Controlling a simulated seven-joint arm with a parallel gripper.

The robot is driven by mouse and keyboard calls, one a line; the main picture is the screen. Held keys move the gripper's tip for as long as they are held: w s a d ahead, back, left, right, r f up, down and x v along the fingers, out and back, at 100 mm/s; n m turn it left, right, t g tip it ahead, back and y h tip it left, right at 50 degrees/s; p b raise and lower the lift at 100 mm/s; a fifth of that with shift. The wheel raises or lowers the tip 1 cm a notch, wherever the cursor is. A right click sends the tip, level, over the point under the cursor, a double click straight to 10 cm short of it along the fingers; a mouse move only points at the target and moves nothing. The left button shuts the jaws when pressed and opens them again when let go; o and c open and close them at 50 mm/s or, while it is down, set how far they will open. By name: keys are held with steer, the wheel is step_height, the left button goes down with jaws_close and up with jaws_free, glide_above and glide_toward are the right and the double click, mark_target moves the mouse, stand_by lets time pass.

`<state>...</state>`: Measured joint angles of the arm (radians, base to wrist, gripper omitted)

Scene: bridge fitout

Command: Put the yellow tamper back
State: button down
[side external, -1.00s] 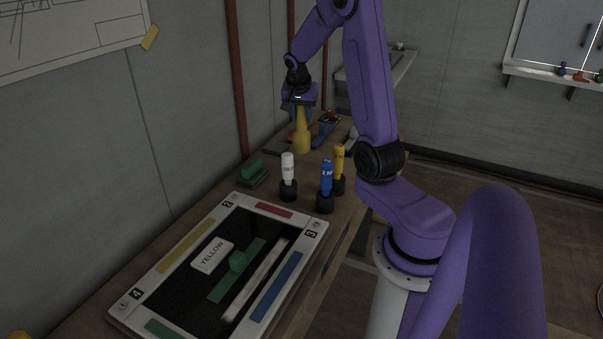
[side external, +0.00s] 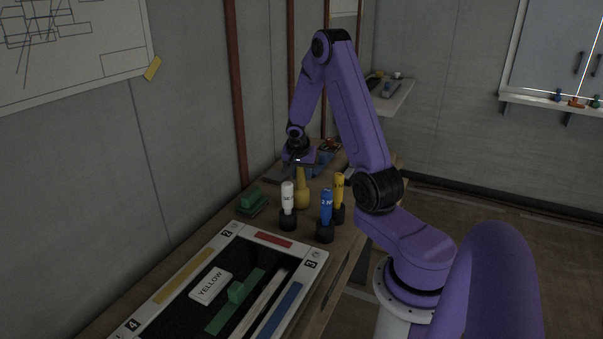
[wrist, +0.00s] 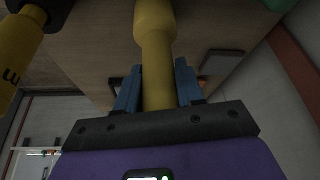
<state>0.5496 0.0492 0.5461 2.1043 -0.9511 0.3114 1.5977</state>
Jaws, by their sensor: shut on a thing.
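The yellow tamper (side external: 302,190) is long, with a narrow upper shaft and a wider lower body. My gripper (side external: 299,161) is shut on its upper shaft and holds it upright, behind the white marker. Whether its bottom touches the bench is hard to tell. In the wrist view, the tamper (wrist: 155,32) runs away between the two blue fingers of my gripper (wrist: 157,85), and its far end is cut off by the frame. A white card reading YELLOW (side external: 210,285) lies on the dark board with a pale frame (side external: 190,312).
A white marker (side external: 288,199), a blue marker (side external: 326,208) and a yellow marker (side external: 339,190) stand upright in dark holders close by. A green block (side external: 250,202) sits left, by the wall. Tools lie behind my gripper.

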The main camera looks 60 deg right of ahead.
steer(key=shift+f, duration=0.1)
steer(key=c, duration=0.7)
jaws_free()
steer(key=v, duration=1.1)
steer(key=s+a+r+n+t+y, duration=0.15)
steer(key=a+n, duration=0.45)
steer(key=a, duration=0.6)
steer(key=s+a+r+n+g+y, duration=0.1)
steer(key=a+n+y, duration=0.1)
steer(key=a+n, duration=0.7)
steer(key=s+a+n, duration=0.6)
steer(key=s, duration=0.4)
steer(key=s+a+n+g+y, duration=0.1)
steer(key=s+a+n, duration=0.5)
steer(key=s, duration=0.4)
steer(key=shift+a+n, duration=0.3)
steer(key=shift+a, duration=0.1)
